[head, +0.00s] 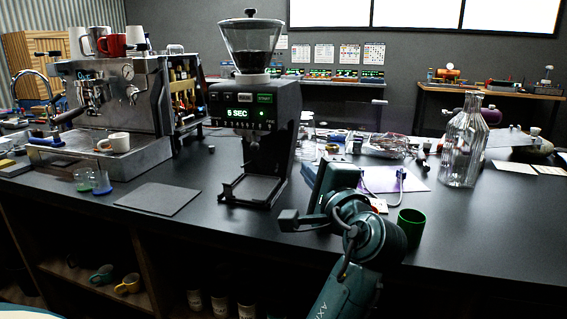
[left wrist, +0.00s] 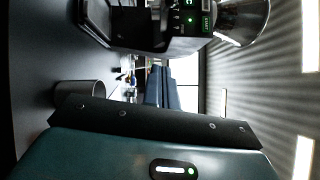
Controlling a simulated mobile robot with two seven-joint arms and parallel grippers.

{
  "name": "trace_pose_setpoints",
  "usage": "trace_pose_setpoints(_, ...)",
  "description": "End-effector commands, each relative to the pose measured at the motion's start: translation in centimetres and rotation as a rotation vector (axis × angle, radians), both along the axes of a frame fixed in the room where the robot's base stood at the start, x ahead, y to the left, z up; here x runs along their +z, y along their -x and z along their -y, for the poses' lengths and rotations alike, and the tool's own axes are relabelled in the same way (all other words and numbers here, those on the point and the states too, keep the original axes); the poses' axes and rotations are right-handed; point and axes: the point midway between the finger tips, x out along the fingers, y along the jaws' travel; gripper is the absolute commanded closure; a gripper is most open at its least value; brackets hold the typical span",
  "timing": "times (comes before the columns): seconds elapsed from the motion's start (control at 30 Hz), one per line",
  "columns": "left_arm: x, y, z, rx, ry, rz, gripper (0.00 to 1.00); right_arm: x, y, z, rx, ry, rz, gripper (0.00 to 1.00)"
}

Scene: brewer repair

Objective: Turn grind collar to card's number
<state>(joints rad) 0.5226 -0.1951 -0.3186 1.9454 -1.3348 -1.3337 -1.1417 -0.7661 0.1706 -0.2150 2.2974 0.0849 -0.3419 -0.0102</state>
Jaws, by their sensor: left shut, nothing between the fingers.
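The black grinder (head: 262,135) stands upright on the counter, with a clear hopper (head: 250,40) of dark beans on top. Its display reads "5 SEC", with a small numbered scale below. The collar (head: 252,79) seems to be the band under the hopper; its setting is too small to read. My left gripper (head: 325,183) is right of the grinder, apart from it, pointing away. Its shut, empty fingers (left wrist: 162,88) show in the left wrist view, where the grinder (left wrist: 150,28) appears sideways. I cannot identify the number card. My right gripper is not in view.
A green cup (head: 411,228) stands close to the right of my left wrist. A glass carafe (head: 463,140) is farther right. A flat dark mat (head: 158,198) and the espresso machine (head: 110,110) are left of the grinder. The counter's right front is clear.

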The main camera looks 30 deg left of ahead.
Motion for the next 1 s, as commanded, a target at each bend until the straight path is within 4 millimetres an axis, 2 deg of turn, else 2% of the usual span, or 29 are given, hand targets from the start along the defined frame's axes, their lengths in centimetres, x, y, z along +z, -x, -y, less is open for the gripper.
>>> trace_pose_setpoints(0.13, 0.4, 0.3, -0.4, 0.028, 0.003, 0.001, 1.0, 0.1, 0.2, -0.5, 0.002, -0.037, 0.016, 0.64)
trace_pose_setpoints(0.27, 0.5, -0.5, -1.3, 0.03, 0.001, -0.001, 1.0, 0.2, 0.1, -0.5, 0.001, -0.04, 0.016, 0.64)
trace_pose_setpoints(0.7, 1.0, -6.0, -8.2, 0.029, 0.0, -0.001, 1.0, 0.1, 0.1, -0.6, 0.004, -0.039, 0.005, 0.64)
trace_pose_setpoints(1.0, 1.6, -3.7, -10.9, 0.026, 0.003, 0.0, 1.0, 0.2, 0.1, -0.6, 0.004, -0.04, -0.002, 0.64)
